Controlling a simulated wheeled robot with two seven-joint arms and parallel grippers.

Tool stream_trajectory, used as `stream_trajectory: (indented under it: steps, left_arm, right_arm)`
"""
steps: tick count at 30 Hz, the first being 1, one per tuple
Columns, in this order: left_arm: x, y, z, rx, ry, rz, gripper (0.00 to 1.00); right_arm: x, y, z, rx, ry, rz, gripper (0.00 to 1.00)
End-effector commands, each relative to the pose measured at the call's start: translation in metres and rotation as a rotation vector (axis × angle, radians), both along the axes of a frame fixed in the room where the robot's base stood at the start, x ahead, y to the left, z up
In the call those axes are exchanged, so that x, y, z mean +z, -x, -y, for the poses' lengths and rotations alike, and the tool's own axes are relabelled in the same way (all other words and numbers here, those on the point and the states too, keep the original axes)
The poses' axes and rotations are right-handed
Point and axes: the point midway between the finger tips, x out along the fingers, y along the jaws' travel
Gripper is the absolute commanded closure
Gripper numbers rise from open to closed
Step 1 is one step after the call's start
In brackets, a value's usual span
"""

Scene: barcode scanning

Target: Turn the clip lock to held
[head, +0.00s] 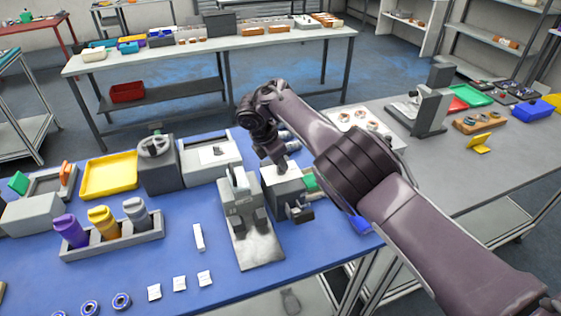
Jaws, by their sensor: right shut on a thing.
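My right gripper (279,165) reaches down at the top of a grey block-shaped fixture (284,188) on the blue table. It is shut on a small part there. The part is mostly hidden by the fingers, and I cannot make out whether it is the clip lock or which way it is turned. A dark clamp-like piece (298,209) sticks out of the fixture's front. A grey stand with a flat metal base (257,250) is just left of the fixture. My left gripper is not in view.
A rack (113,246) with purple, yellow and grey bottles stands at left. A yellow tray (110,175) and a grey device with a round top (156,160) are behind it. White squares (180,283) lie near the front edge. My right forearm covers the table's right part.

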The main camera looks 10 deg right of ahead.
Motion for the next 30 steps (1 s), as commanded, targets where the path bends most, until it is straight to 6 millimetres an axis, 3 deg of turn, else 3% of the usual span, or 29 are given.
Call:
stream_trajectory:
  steps: [11, 27, 28, 30]
  left_arm:
    - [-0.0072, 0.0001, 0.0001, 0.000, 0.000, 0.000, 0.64]
    - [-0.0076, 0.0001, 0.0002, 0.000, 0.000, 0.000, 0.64]
    - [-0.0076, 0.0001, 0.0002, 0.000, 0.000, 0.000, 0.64]
    - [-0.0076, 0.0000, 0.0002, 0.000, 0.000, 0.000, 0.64]
  right_arm:
    - [0.0006, -0.0011, 0.0003, -0.155, 0.002, 0.003, 1.00]
    - [0.0021, -0.0018, 0.0008, -0.179, 0.002, 0.005, 1.00]
    - [0.0021, -0.0018, 0.0008, -0.179, 0.002, 0.005, 0.87]
    - [0.0021, -0.0019, 0.0007, -0.177, 0.002, 0.006, 0.78]
